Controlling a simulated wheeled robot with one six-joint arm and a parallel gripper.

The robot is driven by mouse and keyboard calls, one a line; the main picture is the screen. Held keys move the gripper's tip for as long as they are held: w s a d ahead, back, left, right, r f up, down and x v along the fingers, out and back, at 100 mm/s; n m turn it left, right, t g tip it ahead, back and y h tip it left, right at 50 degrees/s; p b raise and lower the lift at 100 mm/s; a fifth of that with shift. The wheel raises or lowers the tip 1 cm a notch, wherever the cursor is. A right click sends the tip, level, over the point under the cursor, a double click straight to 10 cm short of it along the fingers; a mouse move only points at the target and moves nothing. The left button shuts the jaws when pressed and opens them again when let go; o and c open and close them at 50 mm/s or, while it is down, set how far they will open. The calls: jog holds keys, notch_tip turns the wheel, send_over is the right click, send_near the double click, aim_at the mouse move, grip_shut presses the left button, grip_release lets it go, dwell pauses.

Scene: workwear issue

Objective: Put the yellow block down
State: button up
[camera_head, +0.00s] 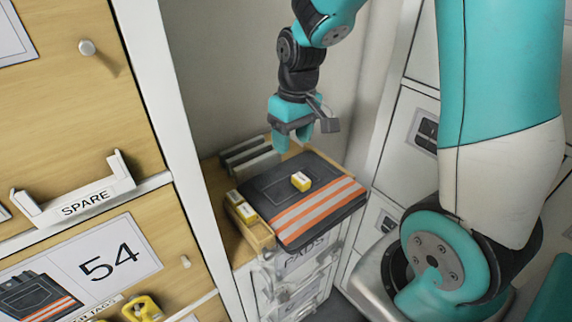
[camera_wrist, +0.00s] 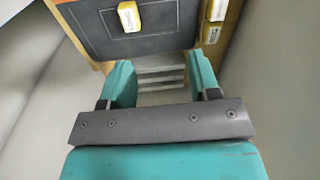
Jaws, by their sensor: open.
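A yellow block (camera_head: 301,181) with a white label lies on the dark folded garment (camera_head: 262,187) with orange and silver stripes. In the wrist view the block (camera_wrist: 129,17) shows near the top, on the garment's dark cloth (camera_wrist: 165,35). My gripper (camera_head: 293,143) is open and empty, above and behind the block, near the garment's back edge. In the wrist view its two teal fingers (camera_wrist: 161,80) are spread apart with nothing between them. The block is clear of the fingers.
More yellow blocks (camera_head: 246,212) sit in a wooden holder at the shelf's left edge. Grey slats (camera_head: 250,155) stand behind the garment. A wooden drawer front labelled 54 (camera_head: 165,240) and a SPARE holder (camera_head: 80,203) are at left. White drawers (camera_head: 385,215) stand at right.

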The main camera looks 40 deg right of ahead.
jog(key=s+a+r+n+y, duration=0.1)
jog(key=s+a+r, duration=0.3)
jog(key=s+a, duration=0.4)
jog(key=s+a+r+n+y, duration=0.2)
jog(key=s+a+r+n, duration=0.2)
jog(key=s+a, duration=0.5)
jog(key=shift+s+r+n, duration=0.15)
jog(key=shift+r+n, duration=0.15)
jog(key=shift+r, duration=0.4)
